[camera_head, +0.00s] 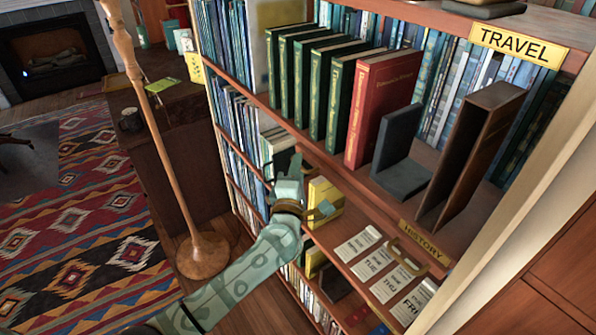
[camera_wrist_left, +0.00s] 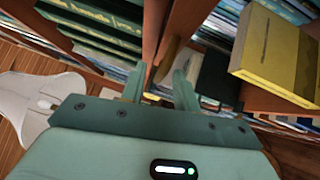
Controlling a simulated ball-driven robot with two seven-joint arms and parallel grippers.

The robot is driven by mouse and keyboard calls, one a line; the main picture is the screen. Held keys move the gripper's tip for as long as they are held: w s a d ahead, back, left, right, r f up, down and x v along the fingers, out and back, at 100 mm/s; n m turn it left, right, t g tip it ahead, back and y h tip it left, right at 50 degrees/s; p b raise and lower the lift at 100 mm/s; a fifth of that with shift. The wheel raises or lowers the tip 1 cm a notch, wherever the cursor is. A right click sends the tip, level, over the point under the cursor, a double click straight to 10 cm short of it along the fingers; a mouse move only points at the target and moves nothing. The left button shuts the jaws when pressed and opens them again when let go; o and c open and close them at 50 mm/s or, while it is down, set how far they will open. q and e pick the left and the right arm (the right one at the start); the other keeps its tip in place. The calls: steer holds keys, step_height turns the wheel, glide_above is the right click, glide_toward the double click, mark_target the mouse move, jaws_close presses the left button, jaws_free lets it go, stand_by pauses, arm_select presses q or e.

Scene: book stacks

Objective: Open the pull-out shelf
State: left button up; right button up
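The lower wooden shelf (camera_head: 338,228) holds a yellow book and a row of white day cards. It looks like the pull-out shelf, but I cannot tell this for sure. A curved tan handle-like piece (camera_head: 408,258) shows at its right, by the HISTORY label. My left gripper (camera_head: 288,170) is at the bookcase front, left of the yellow book (camera_head: 325,200). In the left wrist view its two fingers (camera_wrist_left: 160,85) are apart, with a brown rounded piece (camera_wrist_left: 170,68) just beyond them. Contact with it is unclear. My right gripper is not in view.
Green books (camera_head: 312,85), a red book (camera_head: 380,100) and a dark bookend (camera_head: 400,155) stand on the shelf above. A floor lamp (camera_head: 205,255) stands left of my arm. A patterned rug (camera_head: 80,220) covers the open floor at left.

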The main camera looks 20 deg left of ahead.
arm_select(q)
jaws_close()
steer(key=s+a+p, duration=0.7)
steer(key=s+a, duration=0.7)
steer(key=s, duration=0.5)
steer(key=shift+a, duration=0.3)
steer(key=shift+f, duration=0.1)
jaws_free()
